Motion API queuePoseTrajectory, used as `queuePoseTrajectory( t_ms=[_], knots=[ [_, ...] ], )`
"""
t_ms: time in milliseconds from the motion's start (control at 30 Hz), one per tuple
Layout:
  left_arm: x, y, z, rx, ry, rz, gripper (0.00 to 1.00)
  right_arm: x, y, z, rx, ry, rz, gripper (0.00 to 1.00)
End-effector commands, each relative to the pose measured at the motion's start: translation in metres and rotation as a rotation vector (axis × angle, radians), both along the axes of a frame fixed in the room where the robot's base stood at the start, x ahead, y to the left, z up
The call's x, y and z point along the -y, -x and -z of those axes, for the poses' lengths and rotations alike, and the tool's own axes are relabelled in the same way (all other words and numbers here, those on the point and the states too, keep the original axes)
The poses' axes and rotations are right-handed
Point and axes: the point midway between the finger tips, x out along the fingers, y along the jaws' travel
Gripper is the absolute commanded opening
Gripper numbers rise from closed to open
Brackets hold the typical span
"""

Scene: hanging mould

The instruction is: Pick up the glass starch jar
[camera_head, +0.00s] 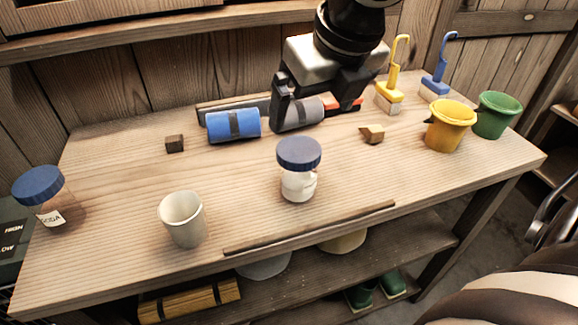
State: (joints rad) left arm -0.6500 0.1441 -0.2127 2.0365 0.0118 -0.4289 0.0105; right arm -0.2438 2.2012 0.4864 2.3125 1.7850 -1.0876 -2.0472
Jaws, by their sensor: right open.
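A glass jar with a dark blue lid and white contents (299,182) stands upright near the front middle of the table; I cannot read a label on it. A second blue-lidded jar (41,193), labelled SODA, stands at the far left. My right gripper (310,108) comes down from the top, behind the middle jar and apart from it. Its jaws are open, over or just in front of a grey roll (297,114), which they partly hide. I cannot tell if they touch the roll. My left gripper is not in view.
A white cup (183,219) stands left of the middle jar. A blue roll (233,124) lies behind it. Small wooden blocks (174,143) (372,133), yellow (451,126) and green (496,115) pots and two brushes (389,96) (436,85) stand around. A thin dark strip (310,228) lies along the front edge.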

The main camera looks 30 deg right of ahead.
Motion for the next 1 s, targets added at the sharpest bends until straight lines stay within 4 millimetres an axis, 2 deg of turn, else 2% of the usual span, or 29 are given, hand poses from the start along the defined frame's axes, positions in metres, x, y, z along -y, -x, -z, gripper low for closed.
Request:
queuePoseTrajectory(
  t_ms=[33, 200, 333, 433, 667, 900, 1000],
  knots=[
    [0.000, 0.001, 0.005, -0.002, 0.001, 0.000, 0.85, 0.000, -0.002, 0.013, -0.007, 0.001, 0.001, 0.94],
    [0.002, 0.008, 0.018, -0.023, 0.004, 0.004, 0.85, 0.002, -0.017, 0.049, -0.007, 0.002, 0.002, 0.94],
    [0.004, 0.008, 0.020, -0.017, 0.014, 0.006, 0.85, 0.003, -0.027, 0.072, -0.007, 0.000, 0.002, 0.94],
    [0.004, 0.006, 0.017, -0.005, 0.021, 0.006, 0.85, 0.003, -0.032, 0.084, -0.005, -0.001, 0.003, 0.94],
    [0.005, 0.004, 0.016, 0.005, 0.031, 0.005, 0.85, 0.004, -0.039, 0.098, -0.003, -0.001, 0.004, 0.94],
    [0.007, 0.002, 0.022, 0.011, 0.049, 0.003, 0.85, 0.004, -0.051, 0.132, -0.004, 0.000, 0.002, 0.94],
    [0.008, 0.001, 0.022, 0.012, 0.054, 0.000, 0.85, 0.005, -0.055, 0.138, -0.003, 0.000, 0.003, 0.94]
  ],
)
